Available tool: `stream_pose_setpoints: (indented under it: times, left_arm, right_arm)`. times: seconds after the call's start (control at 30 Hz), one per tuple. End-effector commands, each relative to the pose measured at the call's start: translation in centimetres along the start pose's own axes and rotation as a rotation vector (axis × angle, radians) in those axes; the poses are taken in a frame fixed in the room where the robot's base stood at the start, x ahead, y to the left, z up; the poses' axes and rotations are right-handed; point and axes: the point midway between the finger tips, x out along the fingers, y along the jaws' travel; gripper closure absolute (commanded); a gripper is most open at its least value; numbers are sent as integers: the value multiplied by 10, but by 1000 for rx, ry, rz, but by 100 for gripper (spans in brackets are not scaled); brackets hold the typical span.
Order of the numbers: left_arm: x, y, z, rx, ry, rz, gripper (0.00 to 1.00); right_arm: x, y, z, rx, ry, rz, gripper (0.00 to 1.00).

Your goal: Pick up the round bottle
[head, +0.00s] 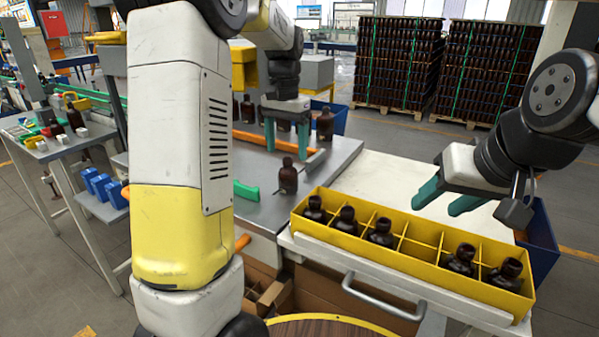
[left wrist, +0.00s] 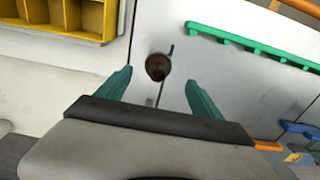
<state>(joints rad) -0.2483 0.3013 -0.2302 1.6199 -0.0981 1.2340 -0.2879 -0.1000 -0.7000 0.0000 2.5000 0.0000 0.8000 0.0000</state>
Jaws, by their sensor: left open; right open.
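A dark amber bottle with a rounded body (head: 288,180) stands upright on the grey table, left of the yellow crate; I take it for the round bottle. In the left wrist view, a bottle seen from above (left wrist: 158,67) appears centred between the fingertips. My left gripper (head: 287,148) is open and empty, pointing down above and behind that bottle in the head view, and apart from it. My right gripper (head: 445,203) is open and empty above the back edge of the yellow crate.
The yellow divided crate (head: 403,246) holds several dark bottles and has empty compartments in the middle. A green rail (head: 245,191) lies left of the bottle. Another bottle (head: 325,125) stands farther back, near an orange rail (head: 262,140). My left arm covers part of the head view.

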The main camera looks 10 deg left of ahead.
Motion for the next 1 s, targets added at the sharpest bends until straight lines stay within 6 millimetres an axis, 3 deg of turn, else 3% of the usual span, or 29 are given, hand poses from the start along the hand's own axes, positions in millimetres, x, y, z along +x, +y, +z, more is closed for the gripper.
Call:
stream_pose_setpoints:
  times: [0.43,0.77,1.0]
  left_arm:
    - [60,4,1,0,-3,1,24]
    - [69,4,1,-1,0,0,24]
    - [69,4,0,0,0,0,69]
  right_arm:
    - [0,0,0,0,0,0,50]
    - [0,0,0,0,0,0,50]
    - [0,0,0,0,0,0,50]
